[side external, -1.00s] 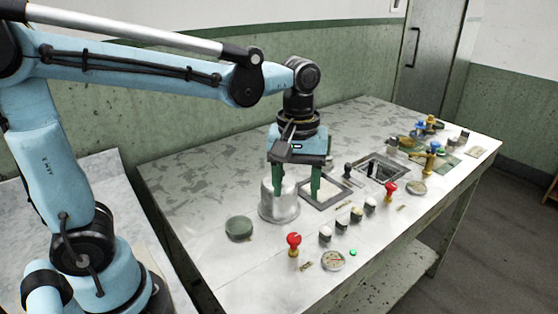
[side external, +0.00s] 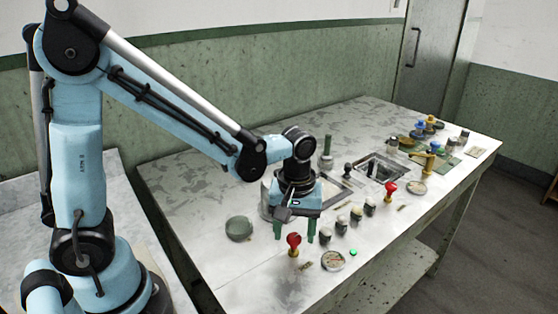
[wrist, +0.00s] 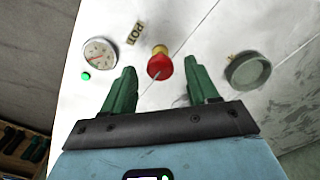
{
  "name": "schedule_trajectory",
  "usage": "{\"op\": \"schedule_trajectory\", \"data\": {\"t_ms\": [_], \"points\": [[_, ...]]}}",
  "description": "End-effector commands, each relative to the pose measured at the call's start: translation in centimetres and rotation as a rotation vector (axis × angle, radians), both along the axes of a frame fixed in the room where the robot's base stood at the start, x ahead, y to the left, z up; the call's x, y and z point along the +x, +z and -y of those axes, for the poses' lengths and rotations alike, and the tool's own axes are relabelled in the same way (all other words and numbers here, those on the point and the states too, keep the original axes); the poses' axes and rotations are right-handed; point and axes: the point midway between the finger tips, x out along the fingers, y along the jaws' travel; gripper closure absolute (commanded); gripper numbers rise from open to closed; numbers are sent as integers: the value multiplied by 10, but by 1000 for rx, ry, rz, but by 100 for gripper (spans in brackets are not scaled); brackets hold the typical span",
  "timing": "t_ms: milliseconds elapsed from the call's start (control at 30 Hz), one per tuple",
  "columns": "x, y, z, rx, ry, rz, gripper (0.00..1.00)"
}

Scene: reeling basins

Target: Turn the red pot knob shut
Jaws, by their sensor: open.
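The red pot knob (side external: 293,239) stands on a brass stem near the table's front edge. In the wrist view the knob (wrist: 159,67) is beside a small plate (wrist: 135,32) reading POT. My gripper (side external: 295,231) is open, with green fingers pointing down near the knob. In the wrist view my gripper (wrist: 160,69) has its two fingertips on either side of the red knob, apart from it in the picture. I cannot tell the height gap between fingertips and knob.
A round gauge (wrist: 99,53) and a green light (wrist: 86,76) sit near the knob. A green round dish (side external: 239,228) lies to the left. Several dark-and-pale knobs (side external: 341,224) stand to the right, with another red knob (side external: 390,188) beyond. A sunken basin (side external: 382,169) lies farther back.

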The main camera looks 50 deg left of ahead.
Motion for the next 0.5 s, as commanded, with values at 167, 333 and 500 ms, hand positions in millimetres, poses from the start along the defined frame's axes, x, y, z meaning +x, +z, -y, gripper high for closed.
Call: {"op": "schedule_trajectory", "data": {"t_ms": [167,333,500], "points": [[0,-7,0,0,0,0,41],[0,-8,0,0,0,0,41],[0,-7,0,0,0,0,52]]}}
